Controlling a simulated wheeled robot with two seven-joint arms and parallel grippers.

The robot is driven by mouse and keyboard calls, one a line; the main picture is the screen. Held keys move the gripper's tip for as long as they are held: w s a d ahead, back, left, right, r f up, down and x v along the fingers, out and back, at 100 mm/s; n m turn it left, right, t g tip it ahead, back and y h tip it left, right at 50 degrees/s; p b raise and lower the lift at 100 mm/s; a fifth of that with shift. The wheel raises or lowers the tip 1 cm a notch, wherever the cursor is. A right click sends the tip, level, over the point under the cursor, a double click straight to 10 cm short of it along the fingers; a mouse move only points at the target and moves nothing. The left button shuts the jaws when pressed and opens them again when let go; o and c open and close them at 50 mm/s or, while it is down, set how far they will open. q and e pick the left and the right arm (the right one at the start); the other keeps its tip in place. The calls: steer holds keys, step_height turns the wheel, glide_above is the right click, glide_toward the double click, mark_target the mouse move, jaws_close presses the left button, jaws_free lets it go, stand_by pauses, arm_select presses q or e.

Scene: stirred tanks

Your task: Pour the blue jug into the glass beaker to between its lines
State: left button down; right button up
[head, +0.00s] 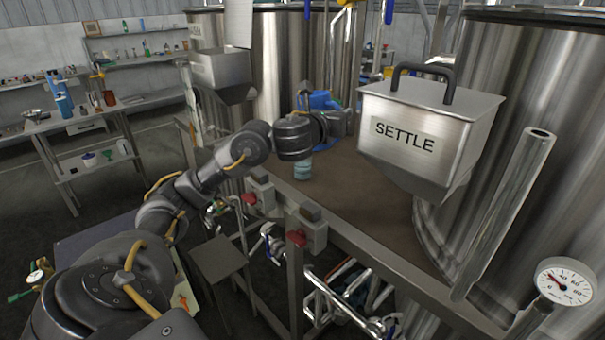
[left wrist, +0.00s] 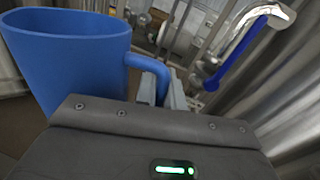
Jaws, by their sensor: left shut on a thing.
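The blue jug (head: 318,100) is above the brown bench top in the head view, partly hidden behind my left gripper (head: 338,122). It also fills the upper left of the left wrist view (left wrist: 65,55), with its handle toward the fingers. My left gripper is shut on the jug's handle. How far the jug is tilted is unclear, and no stream of liquid shows. A small glass beaker (head: 303,170) with bluish-green contents stands on the bench below my wrist, its top hidden. Its lines are too small to read. My right gripper is out of view.
A steel hopper marked SETTLE (head: 425,135) hangs just right of the gripper. Large steel tanks (head: 530,80) stand at the right and behind. The brown bench top (head: 345,205) is clear in front of the beaker. A side table (head: 80,125) with bottles stands far left.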

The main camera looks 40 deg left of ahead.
arm_select(q)
steer(key=shift+a+f+m+b, duration=0.15)
steer(key=shift+m+b, duration=0.35)
steer(key=shift+b, duration=0.2)
step_height(320, 180, up, 5)
steer(key=p, duration=0.4)
stand_by(0.9)
